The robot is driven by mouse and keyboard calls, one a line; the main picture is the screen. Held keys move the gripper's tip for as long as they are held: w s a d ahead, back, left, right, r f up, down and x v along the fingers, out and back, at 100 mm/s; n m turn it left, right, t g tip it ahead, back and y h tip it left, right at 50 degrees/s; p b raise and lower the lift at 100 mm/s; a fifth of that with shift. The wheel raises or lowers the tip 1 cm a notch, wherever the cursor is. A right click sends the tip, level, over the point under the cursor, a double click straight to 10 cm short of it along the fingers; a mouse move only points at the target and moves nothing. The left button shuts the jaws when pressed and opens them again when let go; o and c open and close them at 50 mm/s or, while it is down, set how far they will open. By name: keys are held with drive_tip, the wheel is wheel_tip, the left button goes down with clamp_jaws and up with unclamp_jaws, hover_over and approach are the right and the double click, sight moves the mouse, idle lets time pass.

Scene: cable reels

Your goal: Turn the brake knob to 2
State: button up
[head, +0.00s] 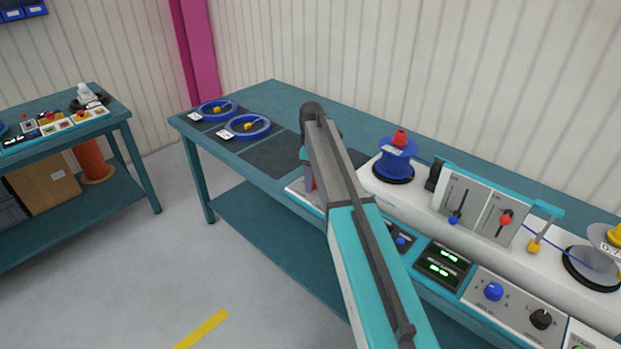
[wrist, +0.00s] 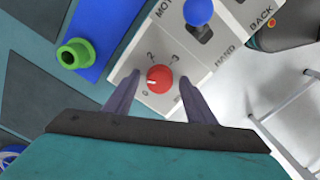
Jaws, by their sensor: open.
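In the wrist view a round red knob (wrist: 160,79) sits on a light panel (wrist: 212,60). Digits 2 and 3 are printed around it, and another by its lower left looks like 0. Its white mark points left, between that lower-left digit and the 2. No brake label is readable there. My gripper (wrist: 159,63) is open, with one finger on each side of the knob. I cannot tell whether the fingers touch it. In the head view my arm covers most of that area; my gripper (head: 309,180) shows only partly.
A blue-balled lever (wrist: 198,12) stands beside the red knob. A green ring-shaped part (wrist: 75,53) lies left. In the head view, a blue reel (head: 397,158), a lever box (head: 482,210), a blue knob (head: 494,291) and a black knob (head: 541,319) are right of my arm.

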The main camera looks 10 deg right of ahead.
drive_tip(key=c, duration=1)
drive_tip(key=shift+c, duration=0.2)
drive_tip(key=shift+a+m, duration=0.1)
drive_tip(key=shift+m, duration=0.4)
drive_tip(key=m+p, duration=0.1)
drive_tip(key=m, duration=0.9)
drive_tip(key=shift+m, duration=0.4)
drive_tip(key=shift+w, duration=0.1)
drive_tip(key=o, duration=1)
